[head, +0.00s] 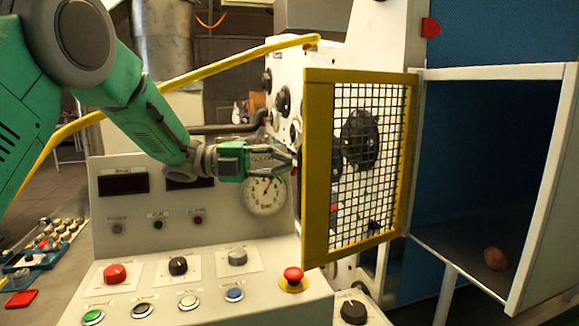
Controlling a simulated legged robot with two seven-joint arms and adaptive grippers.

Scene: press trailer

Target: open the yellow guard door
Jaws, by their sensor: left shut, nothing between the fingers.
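The yellow guard door (318,165) is a yellow frame with dark wire mesh, in the middle of the head view. It stands at an angle to the machine, with its left edge nearer me and its right edge by a white post. My left gripper (292,163) is at the left edge of the door frame, shut with nothing between its fingers. I cannot tell whether its tips touch the frame. Black round parts (360,140) show through the mesh. My right gripper is not in view.
A control panel with knobs, buttons and a red mushroom button (293,274) lies below my left arm. A round gauge (264,194) is just behind the gripper. A yellow hose (230,62) crosses behind. A white-framed opening (540,190) with a brown object (496,259) is at right.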

